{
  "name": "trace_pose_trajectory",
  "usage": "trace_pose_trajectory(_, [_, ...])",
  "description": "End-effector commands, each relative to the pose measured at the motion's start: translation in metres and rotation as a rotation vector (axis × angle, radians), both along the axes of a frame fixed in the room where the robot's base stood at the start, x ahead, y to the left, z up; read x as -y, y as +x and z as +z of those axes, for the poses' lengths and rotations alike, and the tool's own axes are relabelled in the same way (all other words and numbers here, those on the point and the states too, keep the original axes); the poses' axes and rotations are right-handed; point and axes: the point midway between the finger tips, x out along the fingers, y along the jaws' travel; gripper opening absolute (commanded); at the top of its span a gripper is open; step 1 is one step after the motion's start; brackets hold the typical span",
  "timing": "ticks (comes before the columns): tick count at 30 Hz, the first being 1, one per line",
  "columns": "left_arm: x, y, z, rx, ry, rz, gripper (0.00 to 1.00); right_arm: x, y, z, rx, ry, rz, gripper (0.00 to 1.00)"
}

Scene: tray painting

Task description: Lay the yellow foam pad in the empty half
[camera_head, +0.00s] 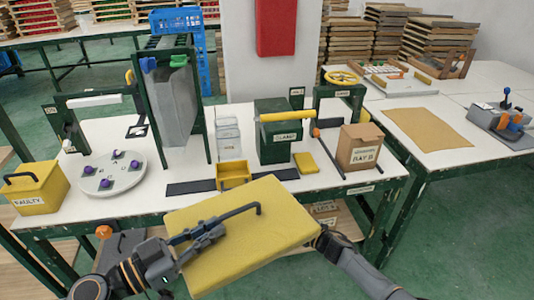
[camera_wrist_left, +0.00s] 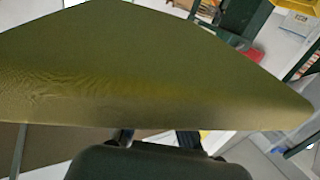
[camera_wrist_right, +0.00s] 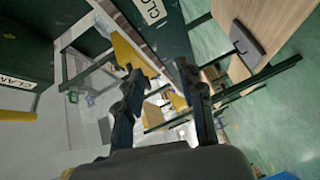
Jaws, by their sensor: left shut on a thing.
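The large yellow foam pad (camera_head: 265,238) is held tilted in front of the main table in the head view. My left gripper (camera_head: 212,233) is shut on it at its left part, and a bent black rod lies over its top face. In the left wrist view the pad (camera_wrist_left: 140,70) fills much of the picture, just ahead of the jaws. My right gripper (camera_wrist_right: 158,72) is open with nothing between its fingers in the right wrist view. In the head view it is partly hidden near the pad's right edge. I cannot tell which place is the empty half.
The main table holds a yellow FAULTY box (camera_head: 38,188), a round white disc (camera_head: 125,163), a green box (camera_head: 275,150), a small yellow block (camera_head: 305,163) and a brown box (camera_head: 360,155). On the right table are a shallow tray (camera_head: 365,70) and a bare tan mat (camera_head: 430,128).

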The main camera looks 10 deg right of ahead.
Motion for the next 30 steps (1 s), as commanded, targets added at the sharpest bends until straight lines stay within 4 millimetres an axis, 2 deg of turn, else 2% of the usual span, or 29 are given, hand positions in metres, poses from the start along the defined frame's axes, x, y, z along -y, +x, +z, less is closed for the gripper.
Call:
trace_pose_trajectory(1, [0.000, 0.000, 0.000, 0.000, -0.001, 0.000, 0.00, -0.007, 0.011, 0.032, 0.088, -0.046, 0.059, 0.38])
trace_pose_trajectory(4, [0.000, 0.000, 0.000, 0.000, 0.000, 0.000, 0.00, -0.024, 0.022, 0.089, 0.260, -0.145, 0.186, 0.38])
trace_pose_trajectory(8, [0.000, 0.000, 0.000, 0.000, 0.000, 0.000, 0.00, -0.046, 0.024, 0.165, 0.509, -0.305, 0.369, 0.38])
trace_pose_trajectory(9, [0.000, 0.000, 0.000, 0.000, -0.001, 0.000, 0.00, -0.054, 0.021, 0.187, 0.589, -0.358, 0.432, 0.38])
trace_pose_trajectory(11, [0.000, 0.000, 0.000, 0.000, -0.001, 0.000, 0.00, -0.069, 0.011, 0.218, 0.710, -0.429, 0.534, 0.38])
trace_pose_trajectory(15, [0.000, 0.000, 0.000, 0.000, -0.001, 0.000, 0.00, -0.108, -0.027, 0.282, 0.996, -0.589, 0.816, 0.38])
trace_pose_trajectory(18, [0.000, 0.000, 0.000, 0.000, -0.001, 0.000, 0.00, -0.123, -0.062, 0.314, 1.189, -0.731, 1.043, 0.38])
trace_pose_trajectory(20, [0.000, 0.000, 0.000, 0.000, -0.001, 0.000, 0.00, -0.125, -0.082, 0.327, 1.290, -0.820, 1.180, 0.38])
trace_pose_trajectory(24, [0.000, 0.000, 0.000, 0.000, -0.001, 0.000, 0.00, -0.114, -0.117, 0.344, 1.453, -1.029, 1.478, 0.38])
trace_pose_trajectory(30, [0.000, 0.000, 0.000, 0.000, -0.001, 0.000, 0.00, -0.086, -0.141, 0.358, 1.533, -1.240, 1.775, 0.38])
